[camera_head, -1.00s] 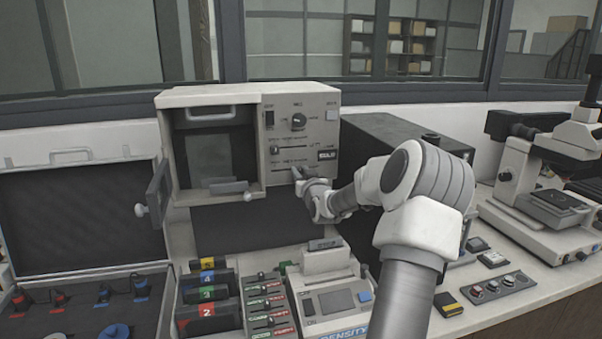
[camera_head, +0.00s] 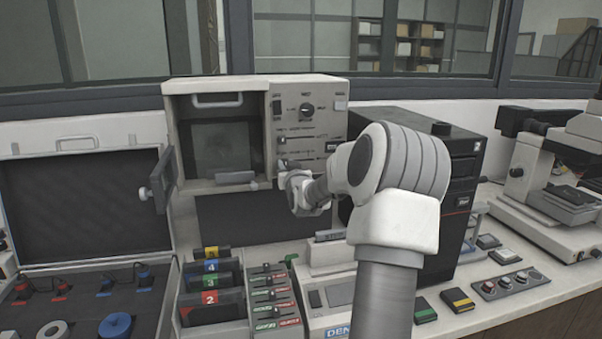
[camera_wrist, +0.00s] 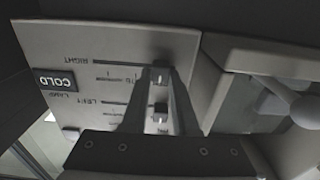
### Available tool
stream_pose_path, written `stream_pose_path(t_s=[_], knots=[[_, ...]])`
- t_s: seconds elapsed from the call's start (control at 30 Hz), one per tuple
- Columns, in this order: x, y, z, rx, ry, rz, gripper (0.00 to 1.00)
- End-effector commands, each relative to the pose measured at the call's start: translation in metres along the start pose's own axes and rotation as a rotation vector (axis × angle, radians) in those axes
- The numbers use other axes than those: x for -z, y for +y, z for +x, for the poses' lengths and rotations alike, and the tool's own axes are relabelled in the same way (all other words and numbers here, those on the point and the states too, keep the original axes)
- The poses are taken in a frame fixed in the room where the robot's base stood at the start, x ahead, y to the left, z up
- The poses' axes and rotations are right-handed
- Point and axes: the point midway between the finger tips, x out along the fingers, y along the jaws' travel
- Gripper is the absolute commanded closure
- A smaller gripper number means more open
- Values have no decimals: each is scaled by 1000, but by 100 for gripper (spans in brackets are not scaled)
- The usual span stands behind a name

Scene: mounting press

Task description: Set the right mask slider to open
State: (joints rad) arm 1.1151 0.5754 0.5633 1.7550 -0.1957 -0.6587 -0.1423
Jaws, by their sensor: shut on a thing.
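The right mask slider is the upper slider in the upside-down wrist view. Its light-faced knob (camera_wrist: 160,74) sits at the right end of its slot, beside the printed word RIGHT. My gripper (camera_wrist: 161,77) is shut on this knob, one finger on each side. In the head view my gripper (camera_head: 282,166) is at the lower left of the control panel and hides the knob. The left mask slider's dark knob (camera_wrist: 160,112) shows between my fingers, also at the right end of its slot. It shows in the head view (camera_head: 281,140) above my gripper.
The open chamber (camera_head: 220,140) with its swung-out door (camera_head: 163,180) is left of the panel. A COLD sign (camera_wrist: 55,80) is on the panel. A black computer case (camera_head: 460,180) stands to the right. Small slider units (camera_head: 270,295) and numbered cartridges (camera_head: 211,282) lie below.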

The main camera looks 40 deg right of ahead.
Motion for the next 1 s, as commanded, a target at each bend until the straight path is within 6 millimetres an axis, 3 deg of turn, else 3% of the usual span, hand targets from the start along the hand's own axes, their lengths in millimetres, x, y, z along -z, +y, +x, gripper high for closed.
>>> stream_pose_path(t_s=[0.1,0.43,0.47,0.6,0.63,1.0], knots=[[-1,-10,0,1,1,0,100],[1,-14,0,3,0,1,100],[1,-14,0,4,0,1,71],[1,-14,0,3,0,1,46],[1,-13,0,3,0,1,43],[1,-12,0,2,0,1,43]])
